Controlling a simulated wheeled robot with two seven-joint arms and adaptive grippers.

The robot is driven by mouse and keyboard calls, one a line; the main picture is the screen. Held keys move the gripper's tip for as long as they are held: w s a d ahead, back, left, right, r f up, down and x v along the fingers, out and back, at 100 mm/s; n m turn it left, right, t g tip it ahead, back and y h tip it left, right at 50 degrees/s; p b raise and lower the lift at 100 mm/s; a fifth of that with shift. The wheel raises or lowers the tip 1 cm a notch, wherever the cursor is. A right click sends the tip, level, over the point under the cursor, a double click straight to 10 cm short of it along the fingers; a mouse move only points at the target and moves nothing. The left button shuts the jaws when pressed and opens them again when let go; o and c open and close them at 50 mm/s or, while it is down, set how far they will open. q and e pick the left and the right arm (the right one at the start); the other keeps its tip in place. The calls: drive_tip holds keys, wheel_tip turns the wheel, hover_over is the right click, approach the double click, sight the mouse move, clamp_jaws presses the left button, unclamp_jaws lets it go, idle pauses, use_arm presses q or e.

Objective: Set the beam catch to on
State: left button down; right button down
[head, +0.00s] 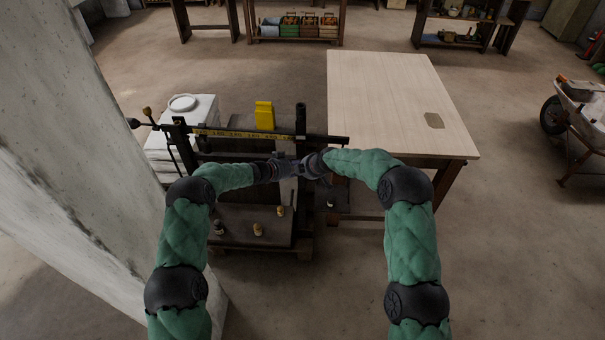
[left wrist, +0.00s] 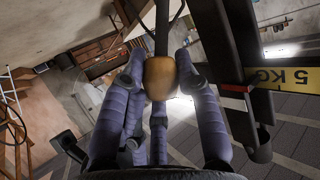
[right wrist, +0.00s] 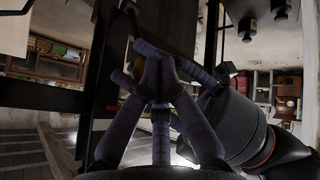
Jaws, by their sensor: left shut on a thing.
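The beam scale's dark beam with its yellow graduated strip (head: 245,135) runs across the head view. A strip end marked 5 KG (left wrist: 292,76) shows in the left wrist view. My left gripper (head: 285,168) is in front of the beam. In the left wrist view its fingers are shut on a tan rounded knob (left wrist: 159,80) on a dark rod. I cannot tell from the knob which way the catch is set. My right gripper (head: 308,168) is close beside the left. In the right wrist view (right wrist: 155,72) its fingertips meet, with nothing visible between them.
A wooden table (head: 385,95) stands to the right and a pale pillar (head: 70,130) to the left. A yellow block (head: 264,115) is behind the beam. A wheelbarrow (head: 585,105) is far right.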

use_arm(q)
drive_tip(key=shift+s+a+f, duration=0.15)
drive_tip(key=shift+f, duration=0.05)
use_arm(e)
drive_tip(key=shift+w+d+r, duration=0.2)
drive_tip(key=shift+w+r, duration=0.15)
drive_tip(key=shift+w, duration=0.2)
use_arm(q)
drive_tip(key=c, duration=1)
unclamp_jaws()
drive_tip(key=shift+a, duration=0.1)
drive_tip(key=shift+o, duration=0.2)
drive_tip(key=shift+a+f, duration=0.1)
use_arm(e)
drive_tip(key=shift+w+a+f, duration=0.1)
drive_tip(key=shift+a+f, duration=0.05)
drive_tip(key=shift+a, duration=0.2)
use_arm(q)
drive_tip(key=shift+d, duration=0.2)
